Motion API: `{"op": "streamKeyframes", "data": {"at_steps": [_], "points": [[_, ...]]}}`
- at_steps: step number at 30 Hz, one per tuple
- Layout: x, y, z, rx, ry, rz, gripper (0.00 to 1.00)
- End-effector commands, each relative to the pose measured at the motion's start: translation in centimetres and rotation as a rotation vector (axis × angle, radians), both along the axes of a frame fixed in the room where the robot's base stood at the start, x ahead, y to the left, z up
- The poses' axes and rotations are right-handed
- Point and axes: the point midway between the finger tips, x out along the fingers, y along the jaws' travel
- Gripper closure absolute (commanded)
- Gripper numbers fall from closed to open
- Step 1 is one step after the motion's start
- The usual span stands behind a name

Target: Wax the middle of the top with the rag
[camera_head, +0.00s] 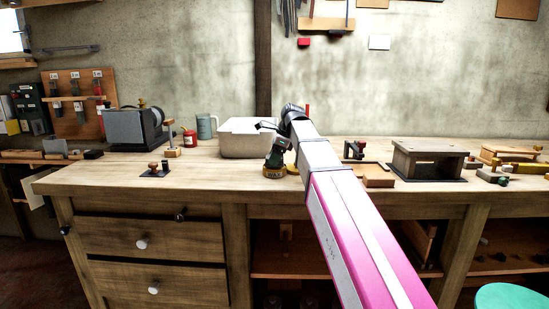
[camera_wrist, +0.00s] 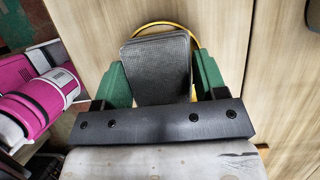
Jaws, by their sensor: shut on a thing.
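My gripper (camera_wrist: 161,80) has green fingers and is shut on the rag (camera_wrist: 157,62), a dark grey woven pad. A yellow round rim (camera_wrist: 163,25) shows around the far end of the rag, mostly hidden behind it. In the head view my gripper (camera_head: 275,160) points down right over a small yellow tin (camera_head: 273,173) near the front edge of the workbench. The rag is hard to make out there, and I cannot tell whether it touches the tin. The pale wooden workbench top (camera_head: 215,178) is bare to the left of the tin.
A white bin (camera_head: 240,143) stands behind my gripper. A small wooden stand (camera_head: 425,158) on a dark mat and a wooden tray (camera_head: 375,176) are to the right. A dark plate with a knob (camera_head: 155,171), a red can (camera_head: 190,138) and a grey mug (camera_head: 206,126) are to the left.

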Motion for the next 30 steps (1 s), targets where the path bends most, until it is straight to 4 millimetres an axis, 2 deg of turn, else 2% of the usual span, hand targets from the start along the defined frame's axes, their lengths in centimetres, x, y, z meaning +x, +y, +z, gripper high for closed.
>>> {"op": "streamKeyframes", "data": {"at_steps": [30], "points": [[0.0,0.0,-0.69,0.0,0.0,0.0,0.54]]}}
